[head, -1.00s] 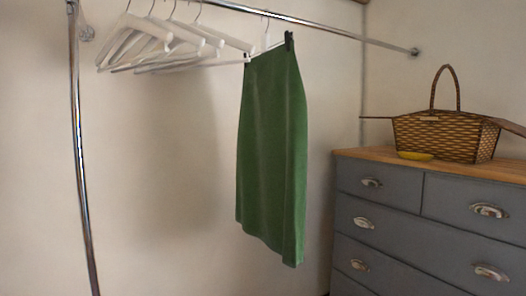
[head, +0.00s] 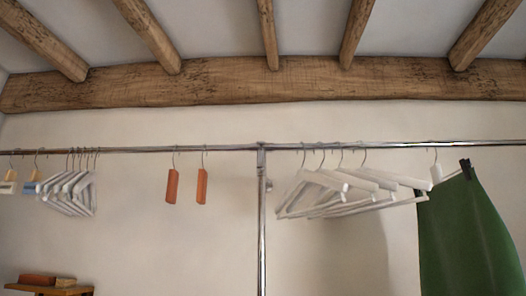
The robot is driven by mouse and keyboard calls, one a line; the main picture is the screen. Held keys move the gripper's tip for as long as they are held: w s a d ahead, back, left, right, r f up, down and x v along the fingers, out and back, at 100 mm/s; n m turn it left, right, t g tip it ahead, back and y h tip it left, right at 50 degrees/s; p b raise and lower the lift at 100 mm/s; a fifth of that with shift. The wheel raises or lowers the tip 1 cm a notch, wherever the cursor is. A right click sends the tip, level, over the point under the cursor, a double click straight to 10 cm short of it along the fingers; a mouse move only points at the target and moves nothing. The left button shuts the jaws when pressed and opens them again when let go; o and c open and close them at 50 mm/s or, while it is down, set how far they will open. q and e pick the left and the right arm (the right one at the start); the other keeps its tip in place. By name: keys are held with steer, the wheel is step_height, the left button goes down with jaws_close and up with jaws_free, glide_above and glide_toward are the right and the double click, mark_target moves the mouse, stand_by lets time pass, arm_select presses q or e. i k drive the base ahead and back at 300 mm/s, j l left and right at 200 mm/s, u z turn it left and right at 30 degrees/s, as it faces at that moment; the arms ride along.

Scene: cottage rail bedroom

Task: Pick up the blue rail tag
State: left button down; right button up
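A small hanging tag (head: 31,187) with a blue lower part and a pale yellow upper part hangs from a hook on the chrome rail (head: 215,149) at the far left of the head view. Another small tag (head: 8,187), pale with a dark patch, hangs just left of it at the picture's edge. Both are small and their details are hard to make out. Neither of my grippers is in view.
White hangers (head: 70,190) hang close to the right of the blue tag. Two orange pieces (head: 172,186) hang further along. A chrome post (head: 262,220), more white hangers (head: 350,187) and a green skirt (head: 465,235) follow. A small wooden shelf (head: 50,291) is below left.

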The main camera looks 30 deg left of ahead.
mark_target(28, 188)
steer(key=u, duration=2.3)
steer(key=i+j+z, duration=0.15)
steer(key=z, duration=0.25)
steer(key=i+j+z, duration=0.2)
steer(key=z, duration=0.2)
steer(key=i+j+z, duration=0.25)
steer(key=i+j, duration=0.2)
steer(key=j, duration=0.3)
steer(key=i+j, duration=0.2)
steer(key=j, duration=0.2)
steer(key=i+j, duration=0.2)
steer(key=j, duration=0.15)
steer(key=i+j+z, duration=0.1)
steer(key=j, duration=0.3)
steer(key=i, duration=0.1)
